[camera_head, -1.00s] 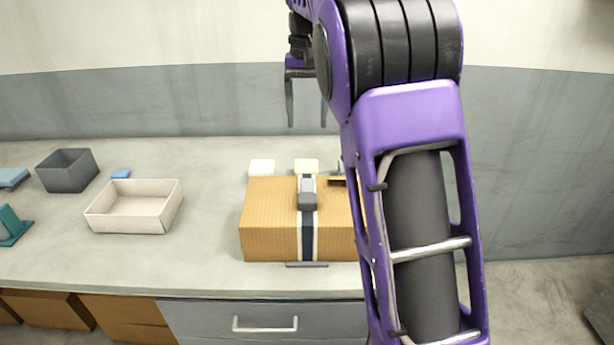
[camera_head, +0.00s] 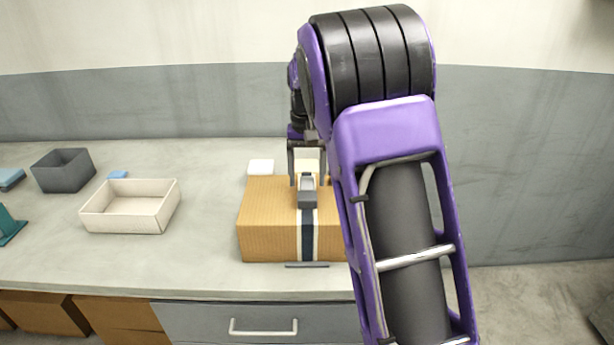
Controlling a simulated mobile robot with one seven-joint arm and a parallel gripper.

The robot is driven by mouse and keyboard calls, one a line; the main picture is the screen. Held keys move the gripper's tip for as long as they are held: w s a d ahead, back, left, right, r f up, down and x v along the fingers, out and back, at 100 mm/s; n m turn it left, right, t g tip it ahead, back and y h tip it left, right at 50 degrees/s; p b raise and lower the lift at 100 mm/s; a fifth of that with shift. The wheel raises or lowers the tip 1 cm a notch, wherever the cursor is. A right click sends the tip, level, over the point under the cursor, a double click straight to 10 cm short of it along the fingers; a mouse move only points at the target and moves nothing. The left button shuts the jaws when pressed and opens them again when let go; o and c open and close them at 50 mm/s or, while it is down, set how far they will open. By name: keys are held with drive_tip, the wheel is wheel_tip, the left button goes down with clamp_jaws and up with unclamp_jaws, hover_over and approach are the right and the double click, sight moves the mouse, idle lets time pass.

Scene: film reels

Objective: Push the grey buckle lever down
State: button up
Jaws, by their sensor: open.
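The grey buckle lever (camera_head: 307,197) sits on top of a brown box (camera_head: 268,225), on a dark strap with white edges (camera_head: 307,238) that runs down the box's front. My gripper (camera_head: 307,182) points downward with its fingers apart, and it appears right at the far end of the buckle. One finger shows on each side of the buckle in the picture. Whether the fingers touch the buckle or the box I cannot tell. My arm hides the right part of the box.
The box stands near the counter's (camera_head: 210,262) front edge. A cream tray (camera_head: 130,220), a dark grey bin (camera_head: 63,172) and teal pieces (camera_head: 8,225) stand to the left. A white block (camera_head: 261,167) is behind the box. The counter between tray and box is clear.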

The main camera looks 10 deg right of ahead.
clamp_jaws()
drive_tip(key=shift+w+r+p, duration=0.1)
drive_tip(key=shift+r+p, duration=0.15)
drive_tip(key=shift+p, duration=0.7)
drive_tip(key=g+p, duration=0.1)
drive_tip(key=p, duration=0.1)
drive_tip(key=shift+w+p, duration=0.1)
drive_tip(key=shift+p, duration=0.3)
drive_tip(key=shift+w+d+f+g+p, duration=0.1)
drive_tip(key=shift+w+f+g+p, duration=0.05)
drive_tip(key=shift+f+g+p, duration=0.45)
drive_tip(key=shift+g+y, duration=0.3)
drive_tip(key=shift+g, duration=0.1)
unclamp_jaws()
